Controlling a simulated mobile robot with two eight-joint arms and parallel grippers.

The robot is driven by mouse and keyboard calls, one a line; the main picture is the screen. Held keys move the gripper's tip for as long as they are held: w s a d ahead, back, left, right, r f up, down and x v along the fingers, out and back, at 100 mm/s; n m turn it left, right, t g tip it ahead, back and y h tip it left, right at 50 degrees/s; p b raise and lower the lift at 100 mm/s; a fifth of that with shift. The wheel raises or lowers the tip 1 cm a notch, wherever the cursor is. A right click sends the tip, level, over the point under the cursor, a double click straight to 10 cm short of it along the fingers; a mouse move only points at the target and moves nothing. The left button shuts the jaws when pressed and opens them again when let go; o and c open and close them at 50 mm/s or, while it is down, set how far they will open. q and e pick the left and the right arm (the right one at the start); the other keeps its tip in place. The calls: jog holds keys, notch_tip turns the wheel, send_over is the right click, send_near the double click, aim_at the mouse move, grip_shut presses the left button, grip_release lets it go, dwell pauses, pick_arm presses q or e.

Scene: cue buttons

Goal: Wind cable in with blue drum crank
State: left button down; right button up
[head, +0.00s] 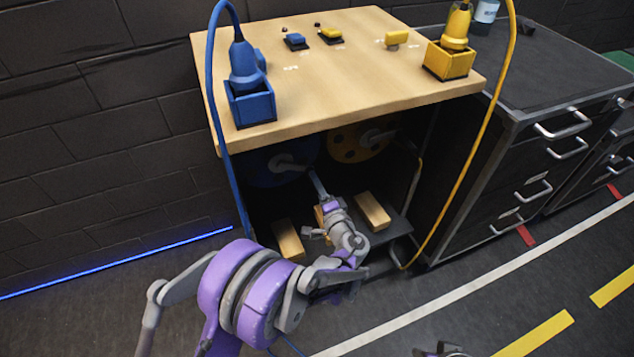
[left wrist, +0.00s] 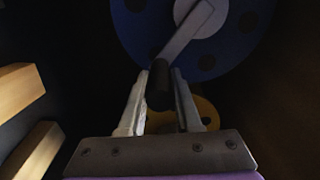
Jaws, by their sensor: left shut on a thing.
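The blue drum (head: 262,172) sits in the dark space under the wooden top, with a grey crank on its face. In the left wrist view the blue drum (left wrist: 243,48) fills the top, and its crank (left wrist: 188,36) slants down to a dark handle (left wrist: 158,88). My left gripper (head: 318,180) reaches into the space. In the left wrist view its two fingers (left wrist: 161,85) stand on either side of the handle, shut on it. The blue cable (head: 212,90) loops from the blue plug (head: 246,70) down the cabinet's left side. A grey part at the bottom edge may be my right gripper (head: 440,351).
The yellow drum (head: 348,148) is beside the blue one. Wooden blocks (head: 289,241) (head: 373,211) lie low near my left gripper. Blue (head: 295,39) and yellow (head: 331,34) buttons are on the wooden top (head: 335,75). The yellow cable (head: 487,120) hangs at right, beside a drawer cabinet (head: 545,150).

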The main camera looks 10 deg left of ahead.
pick_arm(q)
jog(key=c, duration=0.6)
grip_release()
jog(key=shift+s, duration=0.1)
jog(key=p+v, duration=0.2)
jog(key=v, duration=0.8)
jog(key=shift+s+d, duration=0.25)
jog(key=shift+s, duration=0.05)
